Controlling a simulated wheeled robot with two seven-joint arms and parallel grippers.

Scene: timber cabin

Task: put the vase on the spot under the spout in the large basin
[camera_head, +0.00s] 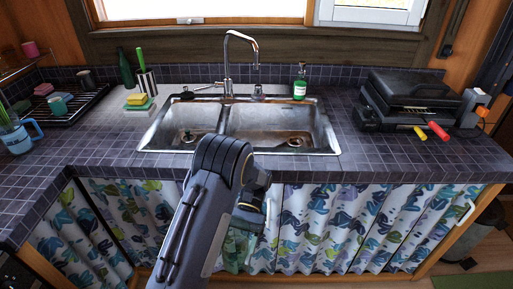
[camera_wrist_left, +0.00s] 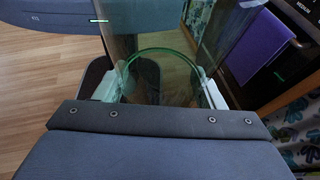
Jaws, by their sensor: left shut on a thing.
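The vase is clear greenish glass with a round rim or base edge, and it fills the gap between the fingers in the left wrist view (camera_wrist_left: 165,60). In the head view it shows faintly below my left gripper, in front of the curtains (camera_head: 238,248). My left gripper (camera_head: 254,216) is shut on the vase, low in front of the counter's front edge. My arm hides part of it. The large basin (camera_head: 285,122) is the right-hand one of the steel sink, and it looks empty except for its drain. The spout (camera_head: 255,55) arches above its left part. My right gripper is out of view.
A green soap bottle (camera_head: 300,85) stands behind the large basin. A black grill (camera_head: 412,98) is at right. A dish rack (camera_head: 62,103) and blue mug (camera_head: 17,138) are at left.

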